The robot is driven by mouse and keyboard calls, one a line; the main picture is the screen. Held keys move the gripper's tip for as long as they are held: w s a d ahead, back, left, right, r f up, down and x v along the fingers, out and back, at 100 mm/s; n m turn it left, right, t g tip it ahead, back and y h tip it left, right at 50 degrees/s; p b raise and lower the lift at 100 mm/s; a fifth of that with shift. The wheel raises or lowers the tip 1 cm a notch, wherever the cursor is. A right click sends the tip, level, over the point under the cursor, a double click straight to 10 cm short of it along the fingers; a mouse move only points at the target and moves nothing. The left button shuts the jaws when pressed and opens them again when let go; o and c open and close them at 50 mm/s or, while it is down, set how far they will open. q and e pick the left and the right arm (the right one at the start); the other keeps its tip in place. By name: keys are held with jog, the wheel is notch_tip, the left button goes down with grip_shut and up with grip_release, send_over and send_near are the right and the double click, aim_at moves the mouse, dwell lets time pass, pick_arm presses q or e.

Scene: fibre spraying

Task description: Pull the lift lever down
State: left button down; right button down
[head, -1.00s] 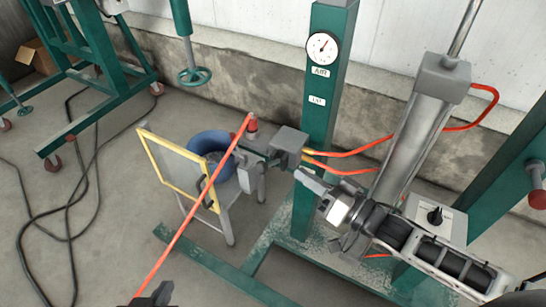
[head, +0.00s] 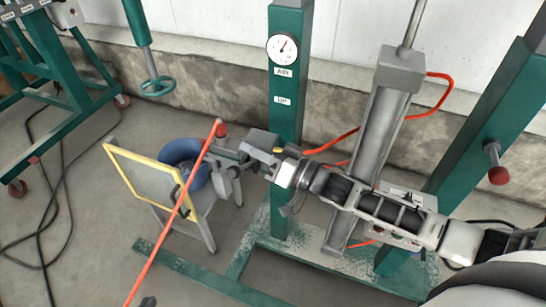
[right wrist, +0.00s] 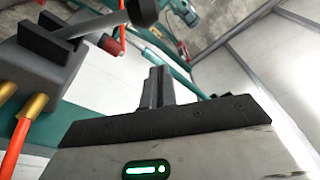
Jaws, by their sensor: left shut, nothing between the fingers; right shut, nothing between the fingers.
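The grey valve box (head: 262,140) is on the green column below the "LIFT" label. In the right wrist view, the box (right wrist: 30,65) is at the left, with brass fittings. The lift lever (right wrist: 90,28), a grey bar with a dark round end, sticks out from it. In the head view the lever is small and hard to tell from the parts behind it. My right gripper (head: 262,161) is shut and empty just below the box; its fingers (right wrist: 156,86) appear apart from the lever. My left gripper (head: 148,302) shows only as a dark tip at the bottom edge.
An orange hose (head: 172,215) crosses the view diagonally. A yellow-framed panel (head: 145,180) and a blue tub (head: 183,158) stand left of the column. A grey cylinder (head: 375,135) and green post (head: 490,120) stand at the right.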

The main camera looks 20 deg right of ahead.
aim_at(242, 168)
jog(key=shift+s+a+f, duration=0.15)
jog(key=shift+a+f, duration=1.15)
jog(key=shift+f, duration=0.2)
jog(key=shift+f, duration=0.1)
